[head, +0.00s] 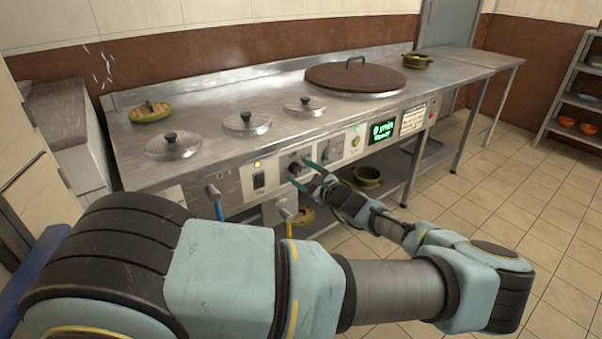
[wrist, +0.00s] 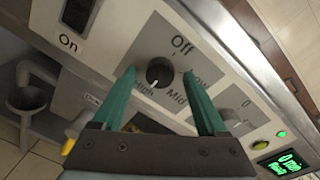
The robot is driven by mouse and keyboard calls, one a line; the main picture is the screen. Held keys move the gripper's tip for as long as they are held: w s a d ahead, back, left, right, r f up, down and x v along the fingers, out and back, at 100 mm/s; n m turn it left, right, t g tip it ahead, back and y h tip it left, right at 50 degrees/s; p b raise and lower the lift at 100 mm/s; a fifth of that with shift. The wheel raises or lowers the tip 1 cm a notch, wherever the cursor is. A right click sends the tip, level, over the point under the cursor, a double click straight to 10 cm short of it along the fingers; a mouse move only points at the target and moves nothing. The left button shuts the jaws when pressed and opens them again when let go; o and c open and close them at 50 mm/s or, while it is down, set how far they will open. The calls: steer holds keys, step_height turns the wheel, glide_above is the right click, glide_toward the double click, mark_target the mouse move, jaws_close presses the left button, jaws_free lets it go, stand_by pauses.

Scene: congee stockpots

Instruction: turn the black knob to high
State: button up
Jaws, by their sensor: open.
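The black knob (wrist: 160,72) is on the front panel of the steel counter, inside a grey dial plate marked Off, Low, Mid and High in the wrist view. Its pointer line appears to aim down-left, near High, but it is small. In the head view the knob (head: 295,167) shows between the fingers. My gripper (wrist: 161,75) is open, with one green finger on each side of the knob and visible gaps between. In the head view my gripper (head: 300,171) reaches the panel from the front.
A black rocker switch (wrist: 77,13) marked On is left of the knob. Another dial plate (wrist: 232,106), a green button (wrist: 262,145) and a green display (head: 382,131) lie to the right. A blue-handled tap (head: 213,194) is at left. Lidded pots (head: 173,147) sit in the countertop.

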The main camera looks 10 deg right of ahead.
steer(key=v, duration=1)
steer(key=shift+s+d+b, duration=0.2)
steer(key=shift+s+b, duration=0.1)
steer(key=shift+b, duration=0.15)
steer(key=s+a+f+n+g, duration=0.1)
steer(key=s+a+n+g, duration=0.3)
steer(key=a+n+g, duration=0.5)
steer(key=s+a+n+g, duration=0.3)
steer(key=a+n+g, duration=0.25)
steer(key=a, duration=0.55)
steer(key=s+a+r+n+h+p, duration=0.1)
steer(key=r+p, duration=0.3)
steer(key=r, duration=0.6)
steer(key=s+a+r+n+h+p, duration=0.2)
steer(key=a+r+n+h+p, duration=0.1)
steer(key=r, duration=0.7)
steer(key=s+a+r+n+h+p, duration=0.2)
steer(key=r+n+h+p, duration=0.2)
steer(key=r, duration=0.6)
steer(key=p, duration=0.2)
steer(key=shift+r+p, duration=0.35)
steer(key=shift+r, duration=0.05)
steer(key=shift+s+a+t, duration=0.1)
steer(key=shift+t, duration=0.15)
